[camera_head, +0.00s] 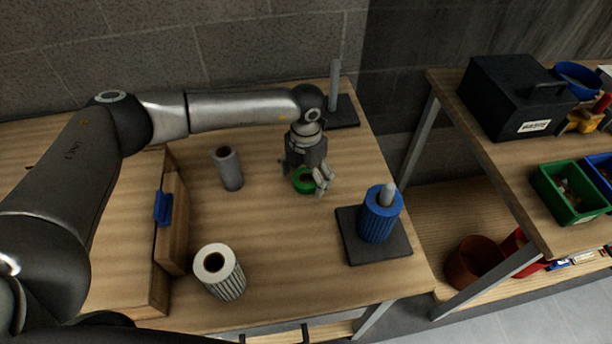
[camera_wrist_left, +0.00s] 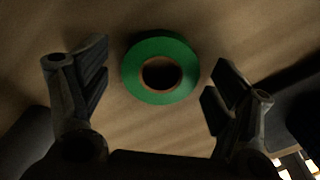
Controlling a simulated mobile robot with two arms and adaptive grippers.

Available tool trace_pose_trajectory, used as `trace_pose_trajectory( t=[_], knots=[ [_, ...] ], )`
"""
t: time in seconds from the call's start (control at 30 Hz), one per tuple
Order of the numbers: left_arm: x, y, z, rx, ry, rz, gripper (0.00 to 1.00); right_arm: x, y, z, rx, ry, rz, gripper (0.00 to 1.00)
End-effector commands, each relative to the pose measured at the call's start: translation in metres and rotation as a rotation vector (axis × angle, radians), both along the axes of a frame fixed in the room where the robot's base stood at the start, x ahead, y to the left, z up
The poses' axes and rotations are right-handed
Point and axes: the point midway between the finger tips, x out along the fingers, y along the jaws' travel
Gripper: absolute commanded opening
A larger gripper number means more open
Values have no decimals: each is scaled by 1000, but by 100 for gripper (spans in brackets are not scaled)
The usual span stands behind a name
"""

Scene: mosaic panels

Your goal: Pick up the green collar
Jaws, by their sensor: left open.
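The green collar (camera_head: 303,182) is a short ring with a dark hole, lying on the wooden table (camera_head: 290,275). My left gripper (camera_head: 305,183) is right above it in the head view and partly covers it. In the left wrist view the collar (camera_wrist_left: 160,67) shows whole, with a brown inner edge. The open fingers of my left gripper (camera_wrist_left: 157,92) stand to either side of it, with a gap on each side. They do not touch it in that view. My right gripper is not in view.
A blue ribbed collar (camera_head: 379,218) sits on a peg with a dark base (camera_head: 372,248). A grey cylinder (camera_head: 228,167) and a white ribbed one (camera_head: 220,271) stand on the table. An empty peg (camera_head: 335,85) stands behind. A wooden box (camera_head: 172,225) is at left.

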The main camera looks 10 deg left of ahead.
Motion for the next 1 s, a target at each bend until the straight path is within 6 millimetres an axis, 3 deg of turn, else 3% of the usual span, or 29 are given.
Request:
trace_pose_trajectory(
  t=[0.2,0.6,0.87,1.0],
  knots=[
    [0,0,-2,0,0,0,83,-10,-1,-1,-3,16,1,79],
    [0,0,-1,0,0,0,34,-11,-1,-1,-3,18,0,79],
    [0,0,2,0,-1,0,34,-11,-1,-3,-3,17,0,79],
    [1,0,20,-2,-4,-1,34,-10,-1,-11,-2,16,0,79]
  ],
)
